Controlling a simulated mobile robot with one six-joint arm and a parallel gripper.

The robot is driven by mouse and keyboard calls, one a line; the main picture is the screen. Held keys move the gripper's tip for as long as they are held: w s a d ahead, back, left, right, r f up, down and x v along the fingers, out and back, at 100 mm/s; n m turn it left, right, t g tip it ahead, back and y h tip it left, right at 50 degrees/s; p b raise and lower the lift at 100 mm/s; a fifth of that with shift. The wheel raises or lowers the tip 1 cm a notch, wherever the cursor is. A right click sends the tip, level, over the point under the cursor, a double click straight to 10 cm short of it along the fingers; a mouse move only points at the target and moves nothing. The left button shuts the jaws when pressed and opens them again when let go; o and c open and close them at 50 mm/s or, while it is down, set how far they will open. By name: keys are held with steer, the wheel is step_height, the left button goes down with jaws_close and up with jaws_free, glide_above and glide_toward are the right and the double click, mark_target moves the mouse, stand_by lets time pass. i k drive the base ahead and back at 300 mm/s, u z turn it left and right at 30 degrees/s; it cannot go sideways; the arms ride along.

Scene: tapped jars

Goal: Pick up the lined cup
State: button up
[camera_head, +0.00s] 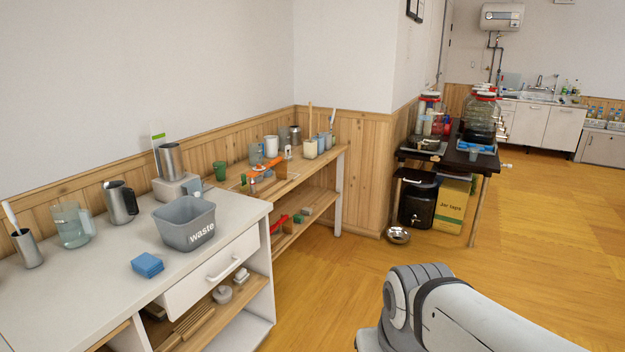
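I cannot tell which cup is the lined one; no lines show clearly on any cup at this size. A green cup (220,171) stands at the near end of the wooden shelf's top. A white cup (271,146) and a clear bluish cup (256,154) stand further along it. A metal cup (171,161) is on a grey block on the white counter. A small greyish cup (474,154) stands at the front of the dark table. My gripper is out of view; only part of my arm shows at the lower right.
The white counter (95,308) holds a grey waste bin (185,224), a blue sponge (147,265), a glass jug (71,226) and a metal jug (121,203). Large jars (482,119) crowd the dark table. A metal bowl (398,235) lies on the floor. Open wooden floor lies between.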

mark_target(474, 151)
steer(key=z, duration=0.15)
steer(key=i, duration=1.75)
steer(key=z, duration=0.5)
steer(key=i, duration=1.65)
steer(key=z, duration=0.5)
steer(key=i, duration=1.55)
steer(key=z, duration=0.5)
steer(key=i, duration=1.45)
steer(key=z, duration=0.05)
